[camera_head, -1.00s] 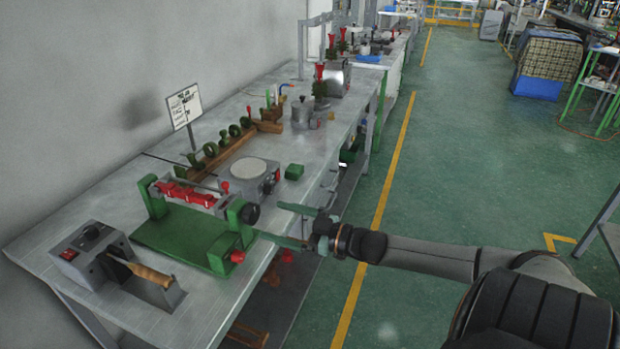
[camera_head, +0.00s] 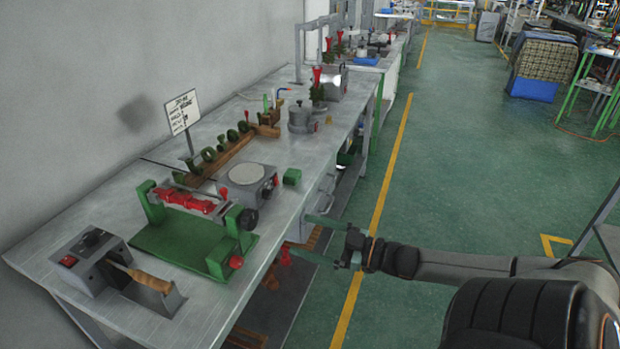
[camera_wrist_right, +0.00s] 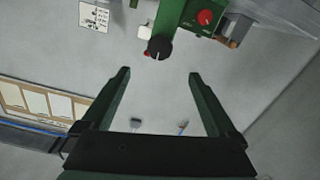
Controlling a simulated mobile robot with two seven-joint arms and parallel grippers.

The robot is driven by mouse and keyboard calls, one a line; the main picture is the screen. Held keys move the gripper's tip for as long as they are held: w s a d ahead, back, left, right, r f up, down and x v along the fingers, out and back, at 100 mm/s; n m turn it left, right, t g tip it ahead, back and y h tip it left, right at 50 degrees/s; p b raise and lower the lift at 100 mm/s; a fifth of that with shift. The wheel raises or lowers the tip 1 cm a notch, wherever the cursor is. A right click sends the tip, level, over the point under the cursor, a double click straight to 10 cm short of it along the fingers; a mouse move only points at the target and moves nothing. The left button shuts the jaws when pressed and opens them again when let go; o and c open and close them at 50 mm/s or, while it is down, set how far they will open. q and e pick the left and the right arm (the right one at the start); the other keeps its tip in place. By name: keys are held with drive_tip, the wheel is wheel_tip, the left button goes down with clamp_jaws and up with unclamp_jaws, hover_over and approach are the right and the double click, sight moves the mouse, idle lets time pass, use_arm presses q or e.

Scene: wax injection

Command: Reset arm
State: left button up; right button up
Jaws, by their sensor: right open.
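My right gripper (camera_head: 312,238) is open and empty in the head view, its green fingers apart beside the workbench's front edge. The right arm reaches in from the right, over the green floor. In the right wrist view the two fingers (camera_wrist_right: 158,82) are spread with nothing between them. Beyond the fingertips, that view shows a black knob (camera_wrist_right: 159,47) on a green fixture. In the head view the green fixture (camera_head: 165,238) stands on the bench, with red parts (camera_head: 185,199) along its bar. My left gripper is in neither view.
The metal workbench (camera_head: 110,205) runs along the left wall. It bears a soldering-type station (camera_head: 90,255) with a wooden-handled tool (camera_head: 150,281), a device with a round plate (camera_head: 247,175), a small green block (camera_head: 292,176) and a sign (camera_head: 184,111). The green floor (camera_head: 470,130) beside the bench is open.

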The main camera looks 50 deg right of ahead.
idle(0.3)
drive_tip(key=s+a+f+m+g+h, duration=0.2)
drive_tip(key=s+a+f, duration=0.15)
drive_tip(key=f, duration=0.45)
drive_tip(key=s+a+f+m+g+h, duration=0.1)
drive_tip(key=s+a+f+m+h, duration=0.15)
drive_tip(key=a+f, duration=0.35)
drive_tip(key=s+a+f+g, duration=0.2)
drive_tip(key=s+a+f, duration=0.1)
drive_tip(key=a, duration=0.4)
drive_tip(key=s+a+f+g, duration=0.2)
drive_tip(key=s+a+f, duration=0.2)
drive_tip(key=a+f, duration=0.1)
drive_tip(key=shift+a+f, duration=0.25)
drive_tip(key=shift+a, duration=0.65)
drive_tip(key=shift+m, duration=0.25)
